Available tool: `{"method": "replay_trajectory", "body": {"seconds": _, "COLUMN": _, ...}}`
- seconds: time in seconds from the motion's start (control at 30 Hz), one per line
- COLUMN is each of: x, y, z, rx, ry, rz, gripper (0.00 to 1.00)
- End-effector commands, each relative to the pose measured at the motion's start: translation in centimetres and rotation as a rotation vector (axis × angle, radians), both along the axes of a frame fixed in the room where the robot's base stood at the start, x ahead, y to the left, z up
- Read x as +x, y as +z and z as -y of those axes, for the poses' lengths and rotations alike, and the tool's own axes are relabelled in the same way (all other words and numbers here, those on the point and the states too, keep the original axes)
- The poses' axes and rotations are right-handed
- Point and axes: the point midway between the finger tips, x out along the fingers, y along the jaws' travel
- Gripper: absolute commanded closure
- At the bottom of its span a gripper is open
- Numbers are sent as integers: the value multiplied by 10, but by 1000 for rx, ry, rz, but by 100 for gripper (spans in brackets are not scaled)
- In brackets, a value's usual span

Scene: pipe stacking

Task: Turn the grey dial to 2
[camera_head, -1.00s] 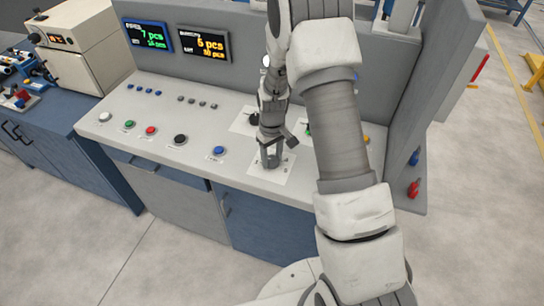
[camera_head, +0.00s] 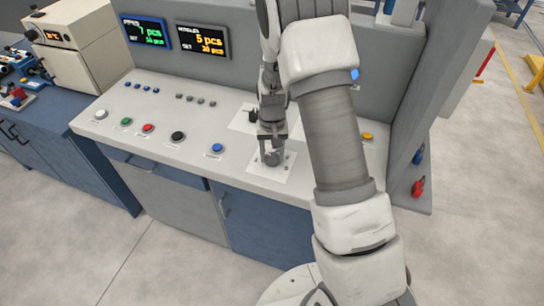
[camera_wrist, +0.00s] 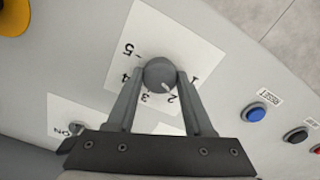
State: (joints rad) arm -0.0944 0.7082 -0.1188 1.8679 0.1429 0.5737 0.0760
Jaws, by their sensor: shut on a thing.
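The grey dial (camera_wrist: 160,73) is round and sits on a white plate (camera_wrist: 140,27) marked 1 to 5. Its pale pointer mark points toward the 2 in the wrist view. My gripper (camera_wrist: 161,76) is shut on the dial, with one finger touching each side. In the head view my gripper (camera_head: 271,156) points down at the dial plate (camera_head: 285,174) near the front edge of the console. It mostly hides the dial there.
The console (camera_head: 190,163) carries a row of push buttons left of the dial, including a blue button (camera_head: 217,148). A black switch (camera_head: 252,116) sits behind my gripper. The right display (camera_head: 202,39) reads 5 pcs. My arm hides part of the console's right side.

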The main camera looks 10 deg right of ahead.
Motion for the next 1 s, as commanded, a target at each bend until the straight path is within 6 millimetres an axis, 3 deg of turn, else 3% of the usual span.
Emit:
{"method": "replay_trajectory", "body": {"seconds": 0.43, "x": 0, "y": 0, "z": 0, "rx": 0, "ry": -259, "rz": 1, "gripper": 100}}
{"method": "replay_trajectory", "body": {"seconds": 1.0, "x": 0, "y": 0, "z": 0, "rx": 0, "ry": -310, "rz": 0, "gripper": 100}}
